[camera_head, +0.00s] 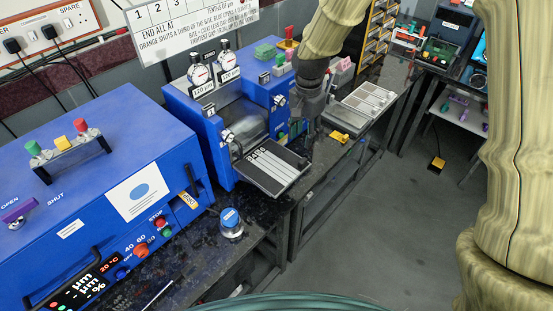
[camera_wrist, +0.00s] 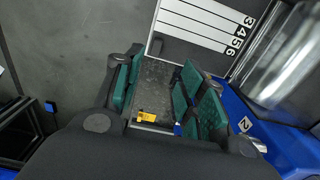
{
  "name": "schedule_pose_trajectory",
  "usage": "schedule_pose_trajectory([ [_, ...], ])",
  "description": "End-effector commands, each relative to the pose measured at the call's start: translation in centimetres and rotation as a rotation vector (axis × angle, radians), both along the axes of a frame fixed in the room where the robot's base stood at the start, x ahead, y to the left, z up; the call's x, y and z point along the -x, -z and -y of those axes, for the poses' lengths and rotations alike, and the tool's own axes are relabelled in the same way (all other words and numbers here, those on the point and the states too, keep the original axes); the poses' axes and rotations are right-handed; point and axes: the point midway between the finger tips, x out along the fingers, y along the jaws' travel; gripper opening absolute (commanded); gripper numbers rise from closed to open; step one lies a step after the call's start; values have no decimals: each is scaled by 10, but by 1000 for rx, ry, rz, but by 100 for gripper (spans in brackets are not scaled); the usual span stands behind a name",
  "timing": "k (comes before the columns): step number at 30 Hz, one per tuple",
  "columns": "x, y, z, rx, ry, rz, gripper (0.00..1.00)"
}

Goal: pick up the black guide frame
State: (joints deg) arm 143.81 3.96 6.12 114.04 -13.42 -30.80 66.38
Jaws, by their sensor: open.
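My gripper (camera_head: 310,104) hangs over the bench just right of the blue roller machine. A small black block (camera_head: 303,162) sits at the tray's edge. I cannot tell for sure which black part is the guide frame. Nothing is seen held.
The blue roller machine (camera_head: 185,115) stands close beside my gripper. A yellow piece (camera_head: 340,137) lies on the bench near it. A pale sectioned board (camera_head: 370,98) lies beyond. A big blue box (camera_head: 95,180) and a small jar (camera_head: 231,222) are at left. Open floor lies right.

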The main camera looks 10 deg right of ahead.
Motion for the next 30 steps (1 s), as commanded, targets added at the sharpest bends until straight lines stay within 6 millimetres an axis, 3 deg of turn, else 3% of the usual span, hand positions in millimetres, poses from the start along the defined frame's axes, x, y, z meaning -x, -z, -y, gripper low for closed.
schedule_pose_trajectory([
  [12,2,45,1,0,1,-2,40],
  [22,3,57,-2,0,-3,-3,40],
  [30,11,82,-6,-1,-3,-4,40],
])
